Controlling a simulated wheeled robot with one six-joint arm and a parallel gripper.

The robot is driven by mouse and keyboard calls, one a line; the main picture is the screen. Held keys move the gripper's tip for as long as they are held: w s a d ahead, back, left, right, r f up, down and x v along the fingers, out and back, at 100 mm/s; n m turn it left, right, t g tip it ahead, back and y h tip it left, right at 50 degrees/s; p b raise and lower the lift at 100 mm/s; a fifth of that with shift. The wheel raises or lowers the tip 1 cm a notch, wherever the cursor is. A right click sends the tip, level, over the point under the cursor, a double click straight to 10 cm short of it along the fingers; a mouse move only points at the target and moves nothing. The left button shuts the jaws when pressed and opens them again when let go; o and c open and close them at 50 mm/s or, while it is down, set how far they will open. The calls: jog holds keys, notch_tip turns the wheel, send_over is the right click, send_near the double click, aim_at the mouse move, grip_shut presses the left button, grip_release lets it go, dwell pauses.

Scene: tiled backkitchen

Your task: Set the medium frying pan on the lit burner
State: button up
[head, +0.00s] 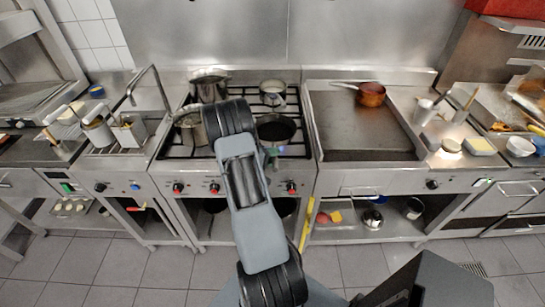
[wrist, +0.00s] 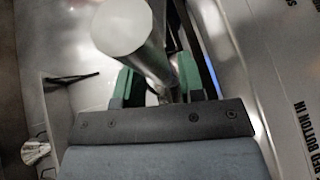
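A dark frying pan (head: 275,128) is at the front right of the gas range, just beyond my gripper (head: 269,154). My arm hides part of the range, and I cannot tell whether the pan rests on the grate or hangs just above it. In the wrist view, a round metal handle (wrist: 145,55) passes between the green fingers of my gripper (wrist: 162,90), which appear closed on it. The pan's bowl is not clear there. I see no flame, so I cannot tell which burner is lit.
A small saucepan (head: 272,91) stands at the back right of the range. A large pot (head: 210,87) is at the back left, and another pot (head: 190,127) is at the front left. A flat griddle (head: 365,135) with a copper pan (head: 371,94) lies to the right.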

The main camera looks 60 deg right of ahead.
jog(key=shift+o, duration=0.8)
jog(key=shift+r, duration=0.1)
